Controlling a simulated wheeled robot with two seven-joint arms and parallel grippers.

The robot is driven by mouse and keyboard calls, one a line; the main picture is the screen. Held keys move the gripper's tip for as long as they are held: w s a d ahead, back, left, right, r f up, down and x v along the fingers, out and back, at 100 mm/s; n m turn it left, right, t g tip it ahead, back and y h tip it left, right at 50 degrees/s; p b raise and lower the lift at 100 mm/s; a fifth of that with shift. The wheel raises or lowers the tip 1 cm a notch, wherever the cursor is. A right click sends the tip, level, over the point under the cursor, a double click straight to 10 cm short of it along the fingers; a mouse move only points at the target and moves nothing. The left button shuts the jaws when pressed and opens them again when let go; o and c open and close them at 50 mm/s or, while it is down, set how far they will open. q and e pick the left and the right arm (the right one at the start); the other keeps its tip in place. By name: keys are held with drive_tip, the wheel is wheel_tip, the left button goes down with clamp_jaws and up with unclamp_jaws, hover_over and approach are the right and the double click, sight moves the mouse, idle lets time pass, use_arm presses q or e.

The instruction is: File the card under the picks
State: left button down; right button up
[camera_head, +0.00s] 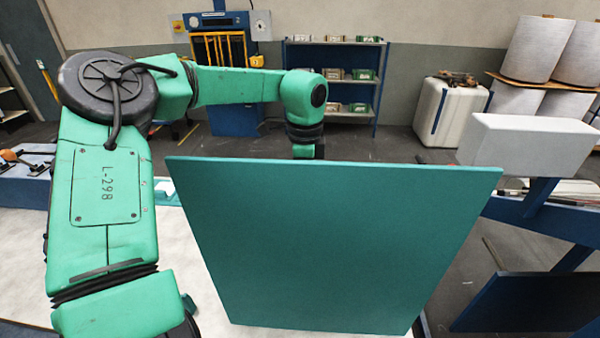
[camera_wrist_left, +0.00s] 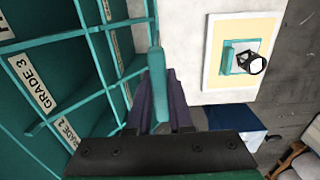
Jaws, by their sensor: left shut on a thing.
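In the left wrist view my left gripper (camera_wrist_left: 157,88) is shut on a narrow upright teal piece (camera_wrist_left: 157,62). It shows nearly edge-on, and I cannot tell for sure that it is the card. To its left is a teal rack (camera_wrist_left: 50,40) with several compartments and white labels; "GRADE 3" (camera_wrist_left: 32,83) and part of "GRADE 2" (camera_wrist_left: 67,133) can be read. In the head view a large plain teal panel (camera_head: 330,245), apparently the rack's back, hides my left gripper. My right gripper is in neither view.
A cream pad (camera_wrist_left: 214,75) with a teal square and a black ring-shaped piece (camera_wrist_left: 252,63) lies on the white table, right of the gripper. A pale block (camera_head: 525,145) stands at the right. Shelves (camera_head: 335,85) stand far back.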

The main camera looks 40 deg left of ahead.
sight(301, 210)
use_arm(q)
drive_tip(key=shift+s, duration=0.25)
drive_tip(key=shift+s+d+f+b, duration=0.1)
drive_tip(key=shift+s+f+b, duration=0.2)
drive_tip(key=shift+s, duration=0.2)
drive_tip(key=shift+s+d+f+b, duration=0.1)
drive_tip(key=shift+s+f+b, duration=0.15)
drive_tip(key=shift+s, duration=0.25)
drive_tip(key=f, duration=0.1)
drive_tip(key=w+f+b, duration=0.1)
drive_tip(key=f, duration=0.1)
drive_tip(key=shift+a+f, duration=0.15)
drive_tip(key=shift+f, duration=0.15)
drive_tip(key=shift+f+b, duration=0.35)
drive_tip(key=shift+b, duration=0.1)
drive_tip(key=shift+s+f, duration=0.15)
drive_tip(key=shift+f, duration=0.1)
drive_tip(key=shift+f+b, duration=0.2)
drive_tip(key=shift+b, duration=0.2)
drive_tip(key=shift+r, duration=0.1)
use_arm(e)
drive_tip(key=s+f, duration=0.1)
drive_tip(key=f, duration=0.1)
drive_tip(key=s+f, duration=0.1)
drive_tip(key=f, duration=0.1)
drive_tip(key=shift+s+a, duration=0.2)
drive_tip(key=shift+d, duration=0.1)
